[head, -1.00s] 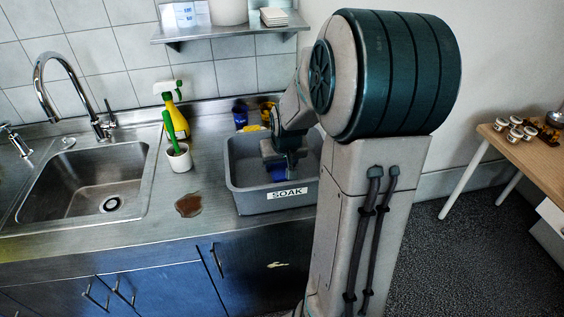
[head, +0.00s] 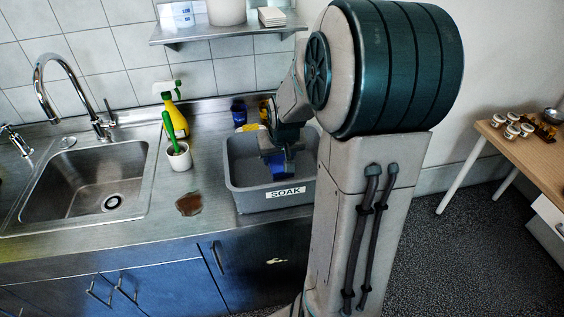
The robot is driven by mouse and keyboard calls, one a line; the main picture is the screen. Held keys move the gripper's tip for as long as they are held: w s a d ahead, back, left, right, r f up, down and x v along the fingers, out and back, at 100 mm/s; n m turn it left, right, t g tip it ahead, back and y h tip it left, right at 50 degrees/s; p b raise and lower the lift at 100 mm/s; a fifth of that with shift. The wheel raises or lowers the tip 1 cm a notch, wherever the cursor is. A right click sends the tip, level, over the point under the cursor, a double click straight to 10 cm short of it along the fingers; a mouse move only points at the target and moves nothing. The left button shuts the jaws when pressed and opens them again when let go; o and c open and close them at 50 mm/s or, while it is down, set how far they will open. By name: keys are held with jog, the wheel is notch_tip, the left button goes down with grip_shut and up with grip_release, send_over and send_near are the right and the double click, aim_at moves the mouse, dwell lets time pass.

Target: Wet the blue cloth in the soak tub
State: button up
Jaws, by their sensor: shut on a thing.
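The soak tub (head: 285,195) is a grey bin labelled SOAK on the counter, right of the sink. My gripper (head: 277,165) is over and partly within the tub's opening, pointing down. It is shut on the blue cloth (head: 277,158), of which only a small blue patch shows at the jaws. My arm and gripper hide most of the cloth and part of the tub's inside. I cannot tell whether the cloth touches water.
A white cup with a green brush (head: 178,155) and a yellow spray bottle (head: 173,110) stand left of the tub. Blue (head: 239,112) and yellow items stand behind the tub. The sink (head: 90,185) is at left.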

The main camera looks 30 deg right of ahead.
aim_at(280, 158)
jog(key=shift+w+d+r+p, duration=0.1)
jog(key=shift+d+r+p, duration=0.05)
jog(key=shift+r+p, duration=1.15)
jog(key=r+p, duration=0.1)
jog(key=r, duration=0.2)
jog(key=shift+a+r, duration=0.15)
jog(key=shift+a, duration=0.05)
jog(key=shift+d+r+p, duration=0.1)
jog(key=shift+r+p, duration=1.1)
jog(key=shift+r, duration=0.05)
jog(key=shift+r, duration=0.1)
notch_tip(280, 158, up, 4)
jog(key=p, duration=0.2)
jog(key=shift+p, duration=0.4)
dwell(0.5)
